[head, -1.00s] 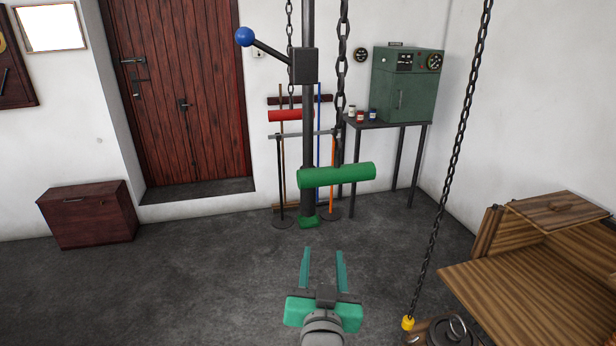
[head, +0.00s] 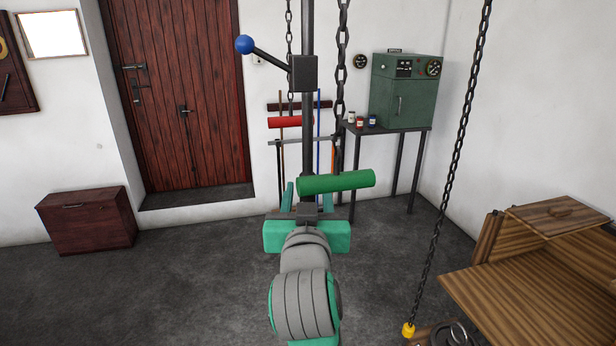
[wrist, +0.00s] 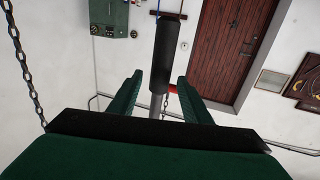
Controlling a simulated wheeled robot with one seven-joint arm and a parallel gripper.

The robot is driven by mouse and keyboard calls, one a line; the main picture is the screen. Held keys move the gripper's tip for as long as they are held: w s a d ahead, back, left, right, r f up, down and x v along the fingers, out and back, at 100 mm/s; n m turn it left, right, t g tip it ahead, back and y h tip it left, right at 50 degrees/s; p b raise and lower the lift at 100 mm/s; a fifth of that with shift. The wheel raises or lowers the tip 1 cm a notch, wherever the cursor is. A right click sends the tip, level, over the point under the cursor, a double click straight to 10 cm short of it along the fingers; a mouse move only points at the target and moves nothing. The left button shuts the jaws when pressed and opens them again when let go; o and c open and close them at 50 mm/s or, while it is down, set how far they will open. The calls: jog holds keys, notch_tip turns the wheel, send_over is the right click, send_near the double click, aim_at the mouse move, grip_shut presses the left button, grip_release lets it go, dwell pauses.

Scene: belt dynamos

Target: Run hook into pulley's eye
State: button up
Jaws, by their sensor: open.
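My gripper (head: 306,196) is open, its teal fingers pointing away from the head camera, close to the green cylinder (head: 336,182) at the chain's lower end. The cylinder partly covers the fingers. In the wrist view, a dark cylinder (wrist: 165,60) lies between the two fingers; I cannot tell whether they touch it. A second chain (head: 452,160) hangs at the right and ends in a yellow piece (head: 408,330). Dark rings (head: 450,334) show beside it at the bottom edge, largely cut off. I cannot make out a hook or the pulley's eye clearly.
A dark post (head: 308,130) with a blue-knobbed lever (head: 244,44) stands ahead. A red cylinder (head: 290,122) hangs behind it. A wooden bench (head: 545,285) stands at the right, and a green cabinet (head: 405,92) at the back.

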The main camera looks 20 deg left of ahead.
jog(key=x, duration=0.7)
jog(key=shift+w, duration=0.2)
